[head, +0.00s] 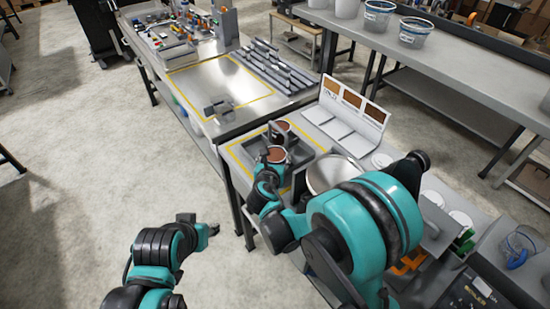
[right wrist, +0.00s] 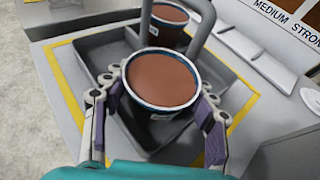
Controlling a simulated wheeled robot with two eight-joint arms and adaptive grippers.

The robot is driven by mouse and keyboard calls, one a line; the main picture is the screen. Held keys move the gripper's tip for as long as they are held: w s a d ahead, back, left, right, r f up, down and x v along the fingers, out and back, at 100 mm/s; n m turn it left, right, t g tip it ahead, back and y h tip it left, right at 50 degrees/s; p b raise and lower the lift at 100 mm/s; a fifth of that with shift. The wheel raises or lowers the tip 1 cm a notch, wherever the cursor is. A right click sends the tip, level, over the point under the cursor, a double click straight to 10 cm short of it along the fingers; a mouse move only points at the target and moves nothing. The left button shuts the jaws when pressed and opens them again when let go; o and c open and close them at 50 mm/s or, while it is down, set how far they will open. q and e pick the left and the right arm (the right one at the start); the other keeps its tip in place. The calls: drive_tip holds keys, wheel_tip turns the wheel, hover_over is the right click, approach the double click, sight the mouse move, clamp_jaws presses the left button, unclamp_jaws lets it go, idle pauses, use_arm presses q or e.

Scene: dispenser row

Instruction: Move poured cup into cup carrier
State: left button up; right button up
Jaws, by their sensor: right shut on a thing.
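A cup filled with brown contents (right wrist: 160,80) is between the fingers of my right gripper (right wrist: 160,120), which is shut on it. In the head view this cup (head: 276,155) is over the near part of the dark grey cup carrier (head: 307,150). In the right wrist view the carrier (right wrist: 95,58) has a raised grey handle, and the held cup is in front of it. Whether its base touches the carrier floor is hidden. A second filled cup (right wrist: 170,22) sits in the carrier behind the handle. My left gripper (head: 200,228) is low over the floor, away from the table; its fingers are too small to judge.
A yellow outline (right wrist: 60,75) surrounds the carrier on the table. A round metal plate (head: 330,175) and a white dispenser panel (head: 345,115) stand to the right. White cups (head: 458,218) are farther right.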

sight(273, 162)
drive_tip(key=o, duration=1.3)
drive_tip(key=shift+f, duration=0.15)
drive_tip(key=shift+o, duration=0.2)
drive_tip(key=shift+r, duration=0.2)
drive_tip(key=p+v, duration=0.2)
drive_tip(key=v, duration=0.4)
drive_tip(key=shift+s+a+r, duration=0.1)
drive_tip(key=shift+s, duration=0.1)
drive_tip(key=shift+s+r, duration=0.1)
drive_tip(key=shift+s, duration=0.4)
